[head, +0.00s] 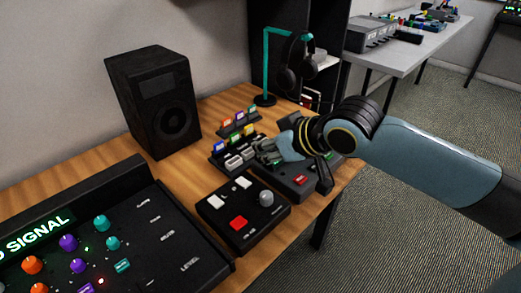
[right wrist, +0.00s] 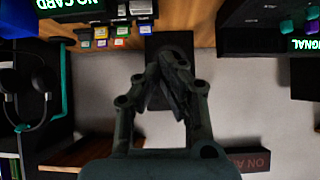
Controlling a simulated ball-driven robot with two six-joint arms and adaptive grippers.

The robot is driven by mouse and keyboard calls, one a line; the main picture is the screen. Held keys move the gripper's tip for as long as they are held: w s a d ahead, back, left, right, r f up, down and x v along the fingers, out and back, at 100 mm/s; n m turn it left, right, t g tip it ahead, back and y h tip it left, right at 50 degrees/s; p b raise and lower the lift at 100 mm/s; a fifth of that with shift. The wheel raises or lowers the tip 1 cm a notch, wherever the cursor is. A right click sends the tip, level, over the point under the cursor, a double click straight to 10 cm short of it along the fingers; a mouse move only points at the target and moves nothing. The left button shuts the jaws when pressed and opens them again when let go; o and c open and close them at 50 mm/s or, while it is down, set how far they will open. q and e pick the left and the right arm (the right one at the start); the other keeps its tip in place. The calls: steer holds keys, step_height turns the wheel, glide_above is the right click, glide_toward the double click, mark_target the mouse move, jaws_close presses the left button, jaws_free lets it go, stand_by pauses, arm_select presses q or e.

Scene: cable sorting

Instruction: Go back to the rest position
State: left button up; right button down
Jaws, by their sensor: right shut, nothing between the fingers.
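My right arm comes in from the right in the head view. Its gripper (head: 268,152) is over the small black devices near the right end of the wooden desk (head: 88,172). In the right wrist view the fingers of this gripper (right wrist: 172,75) are together with nothing between them. My left gripper is in neither view. A black box with a red button, two white buttons and a grey knob (head: 240,212) sits at the desk's front edge. A black device with a red button (head: 300,180) lies partly hidden under my right wrist.
A black speaker (head: 160,100) stands at the back. A mixing console (head: 150,235) fills the front left. Coloured cards (head: 238,120) stand in racks. Headphones (head: 297,65) hang on a teal stand (head: 266,60). Floor (head: 400,240) is free right of the desk.

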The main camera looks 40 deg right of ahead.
stand_by(0.5)
steer(key=s+a+g+h, duration=0.1)
steer(key=s+a+g, duration=0.2)
steer(key=s, duration=0.7)
steer(key=s+a+g, duration=0.2)
steer(key=s+g, duration=0.2)
steer(key=s, duration=0.5)
step_height(320, 180, down, 32)
steer(key=s+d+r+g+b, duration=0.1)
steer(key=s+d+b, duration=0.2)
steer(key=b, duration=0.1)
steer(key=s+f+g+b, duration=0.1)
steer(key=s+f+b, duration=0.1)
steer(key=s+f, duration=1.5)
steer(key=shift+s+d, duration=0.15)
steer(key=shift+d, duration=0.2)
